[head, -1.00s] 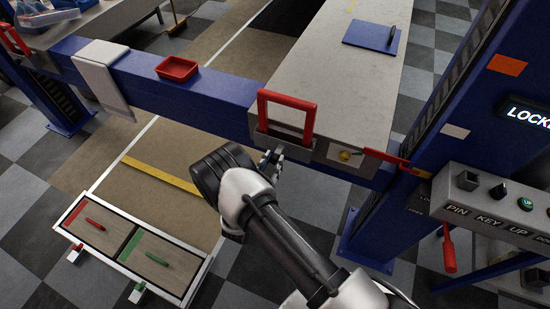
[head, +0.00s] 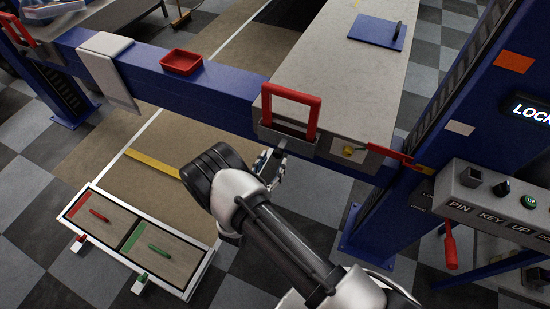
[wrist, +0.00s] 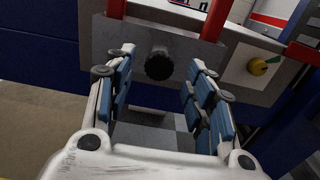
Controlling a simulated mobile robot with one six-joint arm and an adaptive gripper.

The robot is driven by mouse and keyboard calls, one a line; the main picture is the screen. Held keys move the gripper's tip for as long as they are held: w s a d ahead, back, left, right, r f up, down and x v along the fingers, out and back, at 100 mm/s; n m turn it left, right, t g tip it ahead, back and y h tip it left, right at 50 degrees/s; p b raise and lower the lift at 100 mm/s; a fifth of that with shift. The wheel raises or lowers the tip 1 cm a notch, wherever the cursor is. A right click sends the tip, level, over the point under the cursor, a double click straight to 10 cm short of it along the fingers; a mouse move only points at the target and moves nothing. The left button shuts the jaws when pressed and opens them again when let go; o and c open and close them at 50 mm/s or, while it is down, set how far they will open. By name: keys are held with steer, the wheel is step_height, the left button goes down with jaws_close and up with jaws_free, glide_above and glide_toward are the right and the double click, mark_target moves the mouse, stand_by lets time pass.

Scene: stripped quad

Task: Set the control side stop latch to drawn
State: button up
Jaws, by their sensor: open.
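A grey bracket (head: 272,136) with a red U-shaped handle (head: 292,92) sits on the blue crossbeam near the control post. In the wrist view, a round black knob (wrist: 159,63) projects from the bracket's grey face (wrist: 118,38), below the handle's red legs (wrist: 216,18). This knob appears to be the stop latch. My gripper (head: 281,155) is just in front of the bracket. In the wrist view my gripper (wrist: 158,82) is open, with the knob showing between its blue-padded fingers, and nothing is visibly gripped. Whether the pads touch the knob cannot be told.
A yellow knob (wrist: 258,66) with a green mark is right of the bracket. A red lever (head: 388,153) reaches toward the blue post. A control box (head: 490,212) juts out at right. A red tray (head: 181,62) sits on the beam. A framed board (head: 189,285) lies at lower left.

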steer(key=v, duration=0.9)
steer(key=w+d+r+m+g+h, duration=0.2)
steer(key=d+r+m+g+h, duration=0.65)
steer(key=d+r+m, duration=0.75)
steer(key=s+d+r+m+g+y, duration=0.5)
steer(key=s+d+r+g, duration=0.25)
steer(key=r, duration=0.25)
steer(key=s+a+r+m+t+y, duration=0.1)
steer(key=s+r+m+t+y, duration=0.2)
steer(key=s+r+m+y, duration=0.6)
steer(key=s+m, duration=0.2)
steer(key=s, duration=0.2)
steer(key=shift+r+t+y, duration=0.25)
steer(key=shift+t+y, duration=0.1)
steer(key=shift+t, duration=0.05)
